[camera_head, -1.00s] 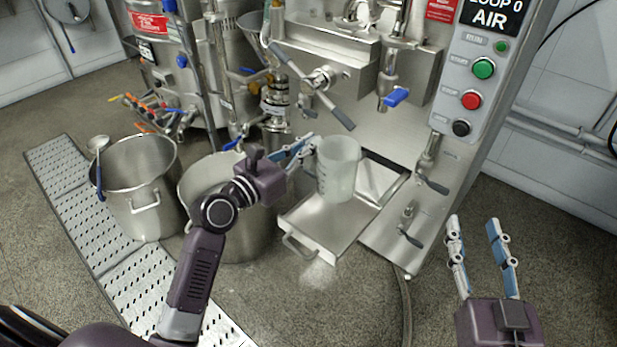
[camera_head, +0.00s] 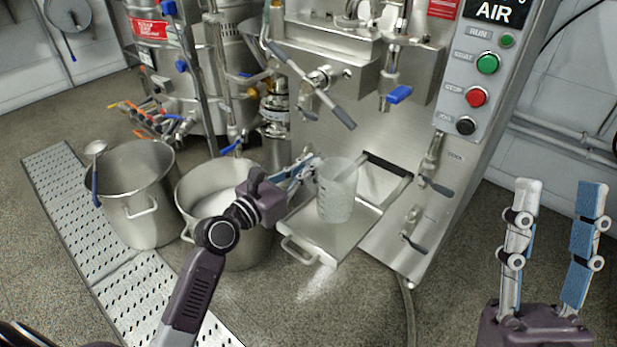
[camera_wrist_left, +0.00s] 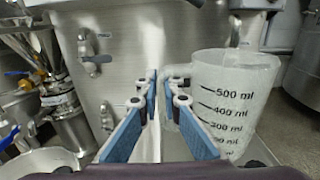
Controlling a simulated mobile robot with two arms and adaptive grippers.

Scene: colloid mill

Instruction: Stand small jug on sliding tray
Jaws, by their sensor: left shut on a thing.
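The small jug (camera_head: 337,192) is translucent with dark volume marks and looks upright over the sliding tray (camera_head: 330,245), a pulled-out metal tray with a front handle. I cannot tell for sure whether its base touches the tray. My left gripper (camera_head: 308,168) is shut on the jug's handle side, to the left of the jug. In the left wrist view the jug (camera_wrist_left: 228,100) stands on the right, its handle running between the fingers (camera_wrist_left: 163,100); its base is hidden. My right gripper (camera_head: 558,195) is open and empty at the lower right, away from the tray.
Two steel pots, one with a ladle (camera_head: 95,150) on its rim, stand left of the tray; the nearer pot (camera_head: 195,192) is beside my left arm. A blue-handled valve (camera_head: 398,95) hangs above the tray. Lever handles (camera_head: 412,240) stick out on the right. A button panel (camera_head: 480,75) is at upper right.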

